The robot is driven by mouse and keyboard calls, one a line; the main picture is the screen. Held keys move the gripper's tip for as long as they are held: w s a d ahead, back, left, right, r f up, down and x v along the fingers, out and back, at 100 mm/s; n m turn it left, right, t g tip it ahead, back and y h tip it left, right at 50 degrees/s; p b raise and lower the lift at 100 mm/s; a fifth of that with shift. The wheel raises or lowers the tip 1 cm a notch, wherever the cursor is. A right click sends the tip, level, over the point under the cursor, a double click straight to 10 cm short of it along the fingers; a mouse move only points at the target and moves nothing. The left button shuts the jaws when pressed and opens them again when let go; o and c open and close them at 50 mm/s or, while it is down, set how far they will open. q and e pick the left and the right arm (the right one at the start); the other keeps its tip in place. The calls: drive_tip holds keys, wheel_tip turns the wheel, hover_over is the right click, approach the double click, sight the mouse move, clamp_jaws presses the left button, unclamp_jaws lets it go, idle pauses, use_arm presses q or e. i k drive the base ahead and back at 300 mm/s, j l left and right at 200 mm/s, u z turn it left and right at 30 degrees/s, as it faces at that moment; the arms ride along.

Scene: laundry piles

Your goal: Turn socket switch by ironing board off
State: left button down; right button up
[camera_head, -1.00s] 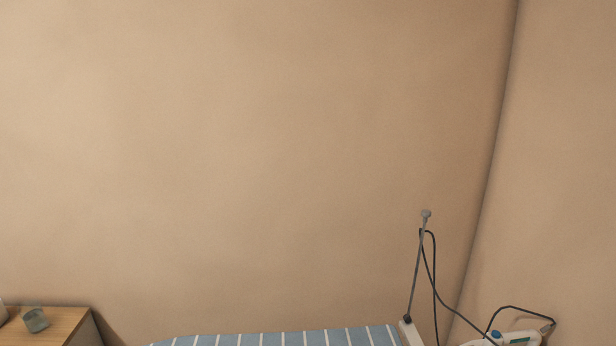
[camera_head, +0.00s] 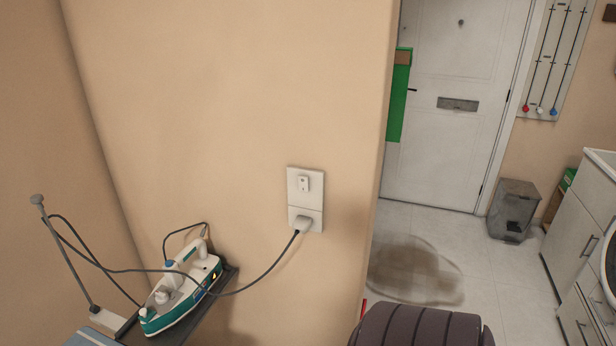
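The socket switch (camera_head: 304,184) is a small white rocker on the upper half of a white wall plate (camera_head: 293,201). A white plug (camera_head: 301,224) sits in the lower half, and its dark cord runs left to the iron. The rocker's on or off position is too small to tell. The ironing board (camera_head: 88,338) shows only at its end, at the lower left. The white and teal iron (camera_head: 181,297) rests on the dark stand at that end. Neither of my grippers is in view.
A dark ribbed rounded thing (camera_head: 421,328) stands at the bottom, right of the socket. The wall ends right of the socket, and a tiled floor (camera_head: 492,278) with a brown stain opens beyond. A grey bin (camera_head: 513,209), white door (camera_head: 455,70) and cabinet (camera_head: 578,235) stand farther back.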

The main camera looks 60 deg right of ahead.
sight(303, 182)
drive_tip(key=z, duration=1.95)
